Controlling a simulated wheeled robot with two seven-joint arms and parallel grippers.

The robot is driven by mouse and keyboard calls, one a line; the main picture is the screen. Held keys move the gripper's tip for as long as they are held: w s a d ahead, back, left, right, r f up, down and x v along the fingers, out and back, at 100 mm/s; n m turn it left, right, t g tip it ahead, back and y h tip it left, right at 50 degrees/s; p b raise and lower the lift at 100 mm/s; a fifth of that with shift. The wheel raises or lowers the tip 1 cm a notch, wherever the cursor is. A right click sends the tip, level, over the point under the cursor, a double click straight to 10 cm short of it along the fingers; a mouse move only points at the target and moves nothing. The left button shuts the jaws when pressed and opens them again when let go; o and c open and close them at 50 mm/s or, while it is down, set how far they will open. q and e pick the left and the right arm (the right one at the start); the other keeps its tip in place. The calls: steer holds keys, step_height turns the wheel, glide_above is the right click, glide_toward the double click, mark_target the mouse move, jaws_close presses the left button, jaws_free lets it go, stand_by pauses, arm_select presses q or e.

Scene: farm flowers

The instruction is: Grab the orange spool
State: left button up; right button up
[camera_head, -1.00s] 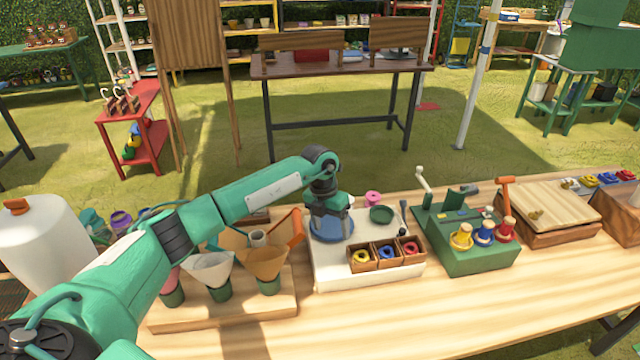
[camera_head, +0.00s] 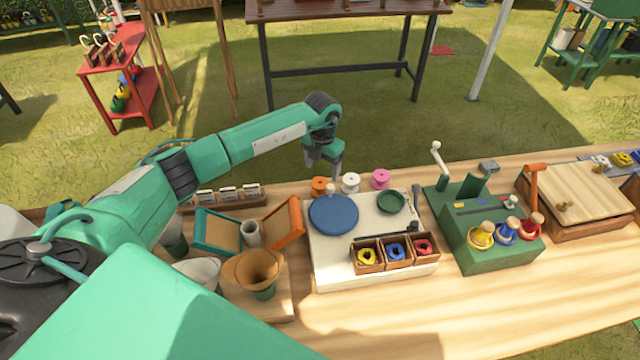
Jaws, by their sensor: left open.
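The orange spool (camera_head: 319,186) stands at the back edge of the white board (camera_head: 330,270), left of a white spool (camera_head: 351,182) and a pink spool (camera_head: 380,178). My left gripper (camera_head: 323,172) points down just above and behind the orange spool. It is open and holds nothing. Whether its fingertips touch the spool cannot be told. My right gripper is not in view.
A blue round disc (camera_head: 334,214) with a knob lies in front of the spools. A green dish (camera_head: 391,202) and a wooden box (camera_head: 394,257) of coloured rings are nearby. A green stand (camera_head: 480,250) is at right.

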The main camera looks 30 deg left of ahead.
mark_target(320, 183)
arm_select(q)
steer(key=shift+f, duration=0.75)
steer(key=shift+f+p, duration=0.25)
steer(key=shift+p, duration=0.1)
steer(key=f, duration=0.1)
steer(key=f+p, duration=0.1)
steer(key=f, duration=0.1)
steer(key=shift+s+a+f+p, duration=0.15)
steer(key=shift+a+f+p, duration=0.1)
steer(key=shift+p, duration=0.1)
steer(key=shift+f, duration=0.65)
steer(key=c, duration=0.9)
steer(key=shift+c, duration=0.7)
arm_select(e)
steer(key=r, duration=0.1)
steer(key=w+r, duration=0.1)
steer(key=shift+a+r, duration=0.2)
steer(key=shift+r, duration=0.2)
arm_select(q)
steer(key=shift+r, duration=0.15)
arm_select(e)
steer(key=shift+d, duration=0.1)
